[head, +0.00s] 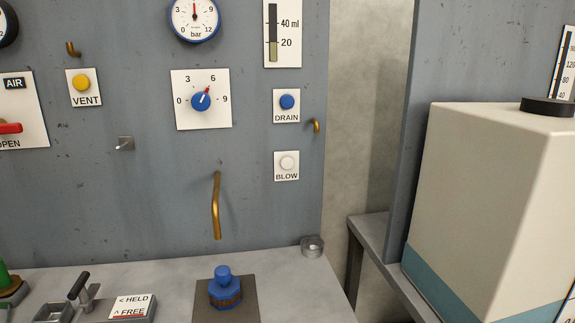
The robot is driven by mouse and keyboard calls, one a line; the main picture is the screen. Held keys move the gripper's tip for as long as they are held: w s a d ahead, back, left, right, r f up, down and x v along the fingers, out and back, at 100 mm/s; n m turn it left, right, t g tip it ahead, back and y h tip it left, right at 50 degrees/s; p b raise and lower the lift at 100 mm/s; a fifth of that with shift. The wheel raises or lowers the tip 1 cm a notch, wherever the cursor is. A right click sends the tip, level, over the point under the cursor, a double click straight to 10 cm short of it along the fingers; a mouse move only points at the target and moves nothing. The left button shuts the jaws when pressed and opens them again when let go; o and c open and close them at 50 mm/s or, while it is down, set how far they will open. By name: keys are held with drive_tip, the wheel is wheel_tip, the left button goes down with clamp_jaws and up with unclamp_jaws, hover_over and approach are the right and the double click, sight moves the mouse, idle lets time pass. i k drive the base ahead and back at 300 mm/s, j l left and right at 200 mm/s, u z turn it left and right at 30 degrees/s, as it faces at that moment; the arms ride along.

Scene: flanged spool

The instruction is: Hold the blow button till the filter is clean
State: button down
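The blow button (287,162) is a round white button on a small white plate marked BLOW, on the grey wall panel right of centre. Nothing touches it. A blue flanged part (224,286) with a dark ribbed band stands upright on a dark plate on the bench, below the end of a bent brass pipe (216,206). I cannot tell whether this part is the filter or how clean it is. My gripper is not in view.
A blue drain button (287,102) sits above the blow button, with a brass hook (316,125) to its right. A pressure dial (195,17), a blue knob (201,101) and a yellow vent button (82,83) are further left. A large cream box (495,190) stands at right.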

sight(286, 163)
drive_tip(key=k+j, duration=0.1)
drive_tip(key=j, duration=0.35)
drive_tip(key=j+z, duration=0.1)
drive_tip(key=j, duration=0.4)
drive_tip(key=k+j, duration=0.15)
drive_tip(key=j, duration=0.3)
drive_tip(key=k+j+z, duration=0.1)
drive_tip(key=j, duration=0.35)
drive_tip(key=k+j+z, duration=0.1)
drive_tip(key=j, duration=0.35)
drive_tip(key=i, duration=0.95)
